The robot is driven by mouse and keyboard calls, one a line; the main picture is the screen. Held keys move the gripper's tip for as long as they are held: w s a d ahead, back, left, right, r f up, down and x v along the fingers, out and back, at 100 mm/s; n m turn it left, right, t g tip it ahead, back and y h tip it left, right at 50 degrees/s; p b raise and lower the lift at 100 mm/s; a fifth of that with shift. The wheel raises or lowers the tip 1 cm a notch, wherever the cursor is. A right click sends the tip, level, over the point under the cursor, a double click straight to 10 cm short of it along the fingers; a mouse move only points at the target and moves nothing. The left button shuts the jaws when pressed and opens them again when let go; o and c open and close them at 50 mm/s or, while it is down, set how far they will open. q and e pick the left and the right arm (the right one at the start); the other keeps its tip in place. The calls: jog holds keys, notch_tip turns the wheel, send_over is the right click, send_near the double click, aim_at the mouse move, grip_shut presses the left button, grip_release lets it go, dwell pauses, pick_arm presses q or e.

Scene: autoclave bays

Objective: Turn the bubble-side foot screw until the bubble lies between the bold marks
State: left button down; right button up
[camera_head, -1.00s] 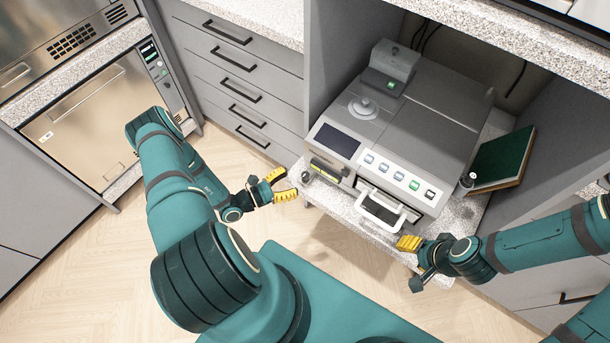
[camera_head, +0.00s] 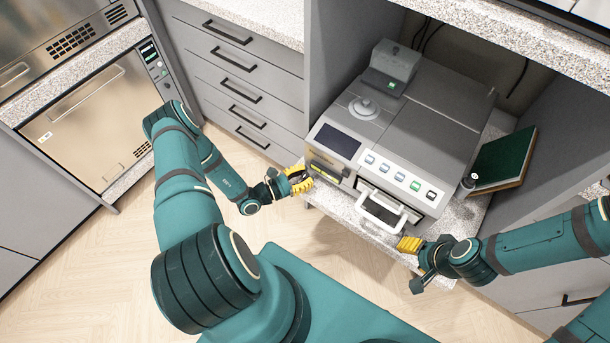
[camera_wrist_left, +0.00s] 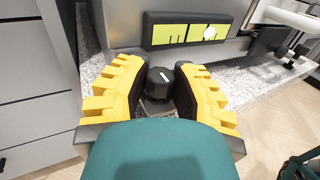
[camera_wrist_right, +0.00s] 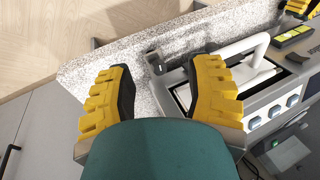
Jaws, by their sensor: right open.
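The bubble-side foot screw (camera_wrist_left: 161,80) is a black knob with a white line on top, at the front left corner of the grey autoclave (camera_head: 425,110). My left gripper (camera_head: 299,181) has its yellow fingers on both sides of the knob; in the left wrist view the fingers (camera_wrist_left: 162,84) are closed in on it. The yellow-green bubble vial (camera_wrist_left: 180,34) sits just above it on the front. The pale bubble (camera_wrist_left: 209,33) is right of the vial's middle; its exact place between the marks is hard to tell. My right gripper (camera_wrist_right: 163,72) is open and empty, near the shelf's front edge.
The autoclave stands on a speckled shelf (camera_head: 343,207) in a bay. Its front handle (camera_head: 380,213) sticks out between my grippers. Another black foot knob (camera_head: 469,181) is at its right, next to a green book (camera_head: 503,157). Drawers (camera_head: 240,85) stand at the left.

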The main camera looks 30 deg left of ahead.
pick_arm(q)
jog(key=shift+y, duration=0.3)
jog(key=n+t+y+p, duration=0.2)
jog(key=n+y+p, duration=0.1)
jog(key=y, duration=0.1)
jog(key=shift+s+r, duration=0.1)
jog(key=shift+r, duration=0.05)
jog(key=n+y+p, duration=0.1)
jog(key=n+y, duration=0.1)
jog(key=y, duration=0.1)
jog(key=n+y+p, duration=0.2)
jog(key=y, duration=0.1)
jog(key=shift+d+t+p, duration=0.1)
jog(key=shift+t+p, duration=0.2)
jog(key=shift+t, duration=0.1)
jog(key=shift+n+g+y+p, duration=0.3)
jog(key=shift+n+y+p, duration=0.45)
jog(key=shift+n+y, duration=0.75)
jog(key=shift+y, duration=0.6)
jog(key=c, duration=0.7)
grip_release()
jog(key=shift+c, duration=0.2)
